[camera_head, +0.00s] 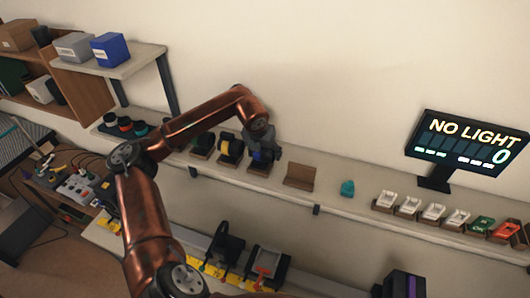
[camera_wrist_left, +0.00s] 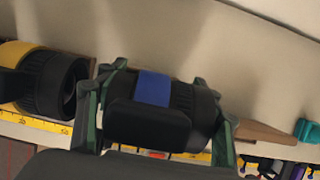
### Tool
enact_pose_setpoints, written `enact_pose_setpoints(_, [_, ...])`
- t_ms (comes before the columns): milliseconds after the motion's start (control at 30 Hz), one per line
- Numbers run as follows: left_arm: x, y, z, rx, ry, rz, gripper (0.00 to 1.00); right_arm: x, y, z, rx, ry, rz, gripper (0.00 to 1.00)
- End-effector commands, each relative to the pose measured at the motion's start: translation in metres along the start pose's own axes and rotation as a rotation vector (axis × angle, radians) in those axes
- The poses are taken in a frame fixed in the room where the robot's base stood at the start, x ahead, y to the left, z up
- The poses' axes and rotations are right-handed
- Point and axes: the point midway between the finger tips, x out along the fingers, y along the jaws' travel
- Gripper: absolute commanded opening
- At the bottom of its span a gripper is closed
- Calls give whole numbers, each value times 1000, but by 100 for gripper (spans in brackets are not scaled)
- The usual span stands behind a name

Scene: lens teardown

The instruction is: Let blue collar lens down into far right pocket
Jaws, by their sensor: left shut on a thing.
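The blue collar lens is a black barrel with a blue band (camera_wrist_left: 154,90). It lies between the green-edged fingers of my left gripper (camera_wrist_left: 158,104), which is shut on it. In the head view my left gripper (camera_head: 262,148) is over the wall shelf, with the blue band (camera_head: 263,156) showing below it. A brown wooden pocket (camera_head: 259,169) is directly under the lens; I cannot tell whether the lens touches it. An empty brown pocket (camera_head: 299,176) stands to its right. My right gripper is not in view.
A yellow collar lens (camera_head: 231,149) sits close on the left, also in the left wrist view (camera_wrist_left: 14,80). A teal object (camera_head: 347,188) stands right of the empty pocket. White holders (camera_head: 409,206) and a "NO LIGHT" display (camera_head: 466,146) are farther right.

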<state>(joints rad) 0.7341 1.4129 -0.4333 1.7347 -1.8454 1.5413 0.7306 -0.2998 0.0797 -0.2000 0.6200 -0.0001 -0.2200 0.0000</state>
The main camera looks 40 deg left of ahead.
Motion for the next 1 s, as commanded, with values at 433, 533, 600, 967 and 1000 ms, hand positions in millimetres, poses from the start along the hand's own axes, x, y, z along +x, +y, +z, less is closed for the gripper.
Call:
enact_pose_setpoints(433, [5,0,-2,0,-2,-1,22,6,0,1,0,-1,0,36])
enact_pose_setpoints(533, [7,0,-2,0,-2,-1,22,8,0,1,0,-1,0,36])
enact_pose_setpoints(600, [8,0,-3,0,-2,-1,22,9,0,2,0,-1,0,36])
enact_pose_setpoints(967, [12,0,-5,0,-2,-1,22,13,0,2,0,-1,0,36])
enact_pose_setpoints(1000, [13,0,-5,0,-2,-1,22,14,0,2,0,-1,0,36])
